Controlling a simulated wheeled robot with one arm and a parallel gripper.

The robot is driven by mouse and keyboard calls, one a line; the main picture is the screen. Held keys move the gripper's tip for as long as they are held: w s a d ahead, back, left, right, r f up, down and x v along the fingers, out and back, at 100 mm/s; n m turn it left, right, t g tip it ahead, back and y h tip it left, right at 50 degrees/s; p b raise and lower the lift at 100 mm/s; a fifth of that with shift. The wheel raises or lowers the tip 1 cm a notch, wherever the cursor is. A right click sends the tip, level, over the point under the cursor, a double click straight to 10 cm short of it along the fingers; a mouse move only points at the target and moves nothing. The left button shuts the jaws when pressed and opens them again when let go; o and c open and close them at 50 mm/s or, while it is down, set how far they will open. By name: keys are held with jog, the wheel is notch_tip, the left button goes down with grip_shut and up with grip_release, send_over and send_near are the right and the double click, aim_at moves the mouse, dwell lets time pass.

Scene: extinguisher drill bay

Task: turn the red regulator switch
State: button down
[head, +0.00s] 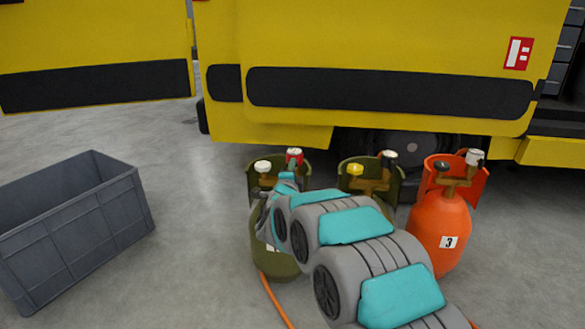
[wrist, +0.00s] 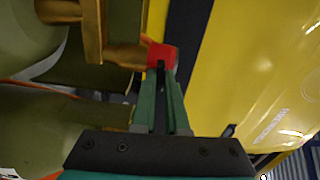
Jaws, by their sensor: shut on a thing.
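The red regulator switch (head: 294,155) sits on top of the left olive-green gas cylinder (head: 272,262), beside a cream knob (head: 262,166). In the wrist view the red switch (wrist: 160,55) is at the end of a brass fitting (wrist: 93,30). My gripper (wrist: 161,75) is shut on the red switch, with its narrow green fingers at its near side. In the head view my arm hides most of the gripper and part of the cylinder.
A second green cylinder with a yellow knob (head: 355,169) and an orange cylinder (head: 438,232) labelled 3 stand to the right. A yellow truck (head: 400,45) is close behind. A grey crate (head: 80,240) stands at left, with clear floor between.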

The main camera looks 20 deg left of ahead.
jog(key=shift+m, duration=0.5)
jog(key=c, duration=0.9)
grip_release()
jog(key=v, duration=0.7)
jog(key=shift+s+d+p, duration=0.15)
jog(key=shift+s+p, duration=0.2)
jog(key=shift+s, duration=0.05)
jog(key=shift+d, duration=0.1)
